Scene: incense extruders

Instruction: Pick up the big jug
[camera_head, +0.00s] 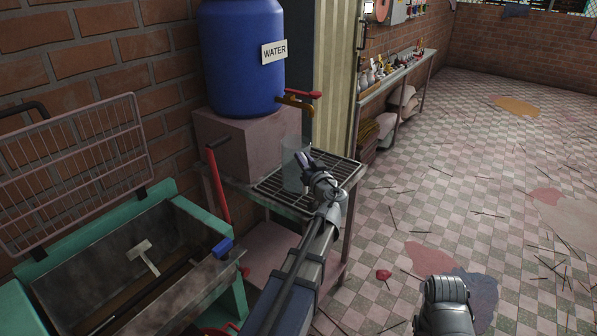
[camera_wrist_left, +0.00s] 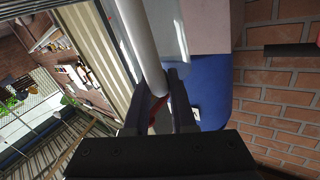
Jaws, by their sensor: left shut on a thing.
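The big jug (camera_head: 292,170) is a clear, pale see-through vessel. It stands upright at the wire rack, just below and left of the brass tap (camera_head: 294,103) in the head view. My left gripper (camera_head: 304,160) is at its right side, shut on it. In the left wrist view my left gripper (camera_wrist_left: 167,95) has a pale rounded bar, apparently the jug's handle (camera_wrist_left: 145,45), at its fingers, with the clear jug wall (camera_wrist_left: 170,35) beside it. I cannot tell whether the jug's base touches the rack.
A blue water barrel (camera_head: 242,60) labelled WATER stands on a pink block (camera_head: 236,140) behind the wire rack (camera_head: 270,188). A green-framed trough (camera_head: 160,215) with a red lever (camera_head: 217,190) is at the left. The tiled floor (camera_head: 450,190) at right is open, with scattered sticks.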

